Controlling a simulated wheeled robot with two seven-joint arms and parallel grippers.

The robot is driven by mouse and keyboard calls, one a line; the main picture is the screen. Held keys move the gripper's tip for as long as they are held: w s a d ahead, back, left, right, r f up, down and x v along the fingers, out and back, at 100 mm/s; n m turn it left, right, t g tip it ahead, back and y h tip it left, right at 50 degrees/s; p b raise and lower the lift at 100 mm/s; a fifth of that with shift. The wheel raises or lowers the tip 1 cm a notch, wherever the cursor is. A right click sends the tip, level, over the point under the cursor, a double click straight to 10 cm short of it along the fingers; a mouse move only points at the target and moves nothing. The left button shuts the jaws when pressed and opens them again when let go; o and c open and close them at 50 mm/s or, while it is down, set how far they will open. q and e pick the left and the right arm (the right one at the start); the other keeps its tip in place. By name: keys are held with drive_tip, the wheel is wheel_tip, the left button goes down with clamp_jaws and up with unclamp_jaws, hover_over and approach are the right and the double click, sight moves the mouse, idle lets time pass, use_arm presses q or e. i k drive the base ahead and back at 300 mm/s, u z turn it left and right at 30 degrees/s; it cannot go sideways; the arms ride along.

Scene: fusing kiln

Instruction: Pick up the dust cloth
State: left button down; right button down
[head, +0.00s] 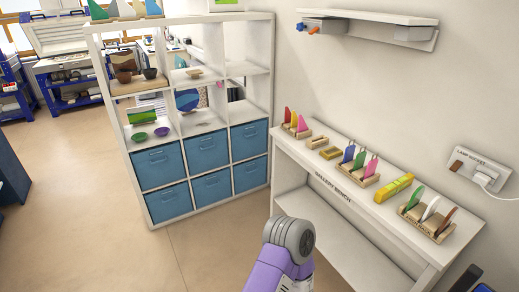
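A yellow folded item (393,187), which looks like the dust cloth, lies on the top of the white gallery bench (345,197) at the right. It sits between two wooden racks of coloured pieces. It is small in the view, so I cannot be sure that it is cloth. A purple and grey link of my arm shows at the bottom centre, in front of the bench. Neither of my grippers can be made out. A dark shape at the bottom right corner is cut off and unclear.
The bench also carries a rack of coloured pieces (358,172), another rack (427,215) and small wooden blocks. A lamp socket (480,172) is on the wall. A white shelf unit with blue bins (207,151) stands left of the bench. The floor at left is open.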

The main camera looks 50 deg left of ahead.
sight(332, 151)
drive_tip(key=u, duration=1.5)
drive_tip(key=k, duration=0.55)
drive_tip(key=u, duration=0.9)
drive_tip(key=i, duration=0.95)
drive_tip(key=z, duration=0.65)
drive_tip(key=i, duration=1.4)
drive_tip(key=z, duration=1.15)
